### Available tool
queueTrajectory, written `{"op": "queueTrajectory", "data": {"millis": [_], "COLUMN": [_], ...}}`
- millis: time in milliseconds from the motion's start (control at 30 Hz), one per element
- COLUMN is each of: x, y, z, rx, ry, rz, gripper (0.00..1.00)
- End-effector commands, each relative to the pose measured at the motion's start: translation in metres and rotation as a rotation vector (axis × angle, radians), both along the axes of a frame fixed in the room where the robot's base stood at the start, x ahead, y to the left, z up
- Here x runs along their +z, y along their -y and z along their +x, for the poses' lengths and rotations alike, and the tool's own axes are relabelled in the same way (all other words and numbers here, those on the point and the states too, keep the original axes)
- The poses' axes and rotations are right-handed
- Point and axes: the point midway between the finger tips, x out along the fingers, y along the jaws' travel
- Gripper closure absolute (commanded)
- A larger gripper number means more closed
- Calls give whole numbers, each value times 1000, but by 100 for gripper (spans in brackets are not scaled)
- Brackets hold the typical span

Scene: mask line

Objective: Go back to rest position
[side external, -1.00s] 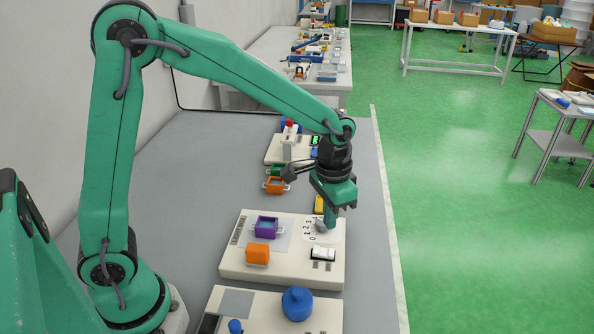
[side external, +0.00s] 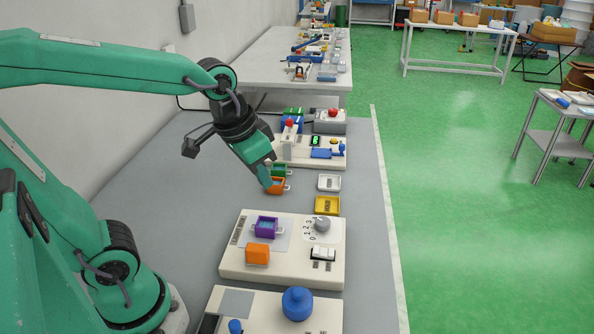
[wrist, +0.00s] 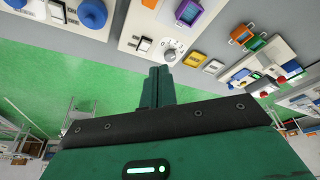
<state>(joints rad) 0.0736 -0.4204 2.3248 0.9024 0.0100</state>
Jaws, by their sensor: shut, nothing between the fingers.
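My gripper (side external: 267,184) is in the air above the table (side external: 165,190), left of the numbered dial and beyond the near panels. Its fingers point down and to the right, and in the side view their tips overlap the small orange container (side external: 277,187); I cannot tell the gap. In the wrist view the fingers (wrist: 158,72) are together with nothing between them. The grey dial (side external: 322,224) sits clear of my gripper on the cream panel (side external: 232,262).
The cream panel also holds a purple container (side external: 266,226), an orange block (side external: 257,254) and a white switch (side external: 323,253). A yellow tray (side external: 327,205) and a white tray (side external: 329,183) lie beyond it. The table's left part is clear.

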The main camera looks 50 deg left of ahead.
Motion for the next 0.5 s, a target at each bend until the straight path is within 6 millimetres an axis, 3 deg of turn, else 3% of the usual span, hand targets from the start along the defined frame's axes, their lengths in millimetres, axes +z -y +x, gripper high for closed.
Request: {"op": "queueTrajectory", "data": {"millis": [300, 500], "x": [11, 11], "y": [-16, -20], "z": [-43, -57], "rx": [58, 79], "ry": [112, 149], "rz": [-8, -9], "gripper": [100, 100]}}
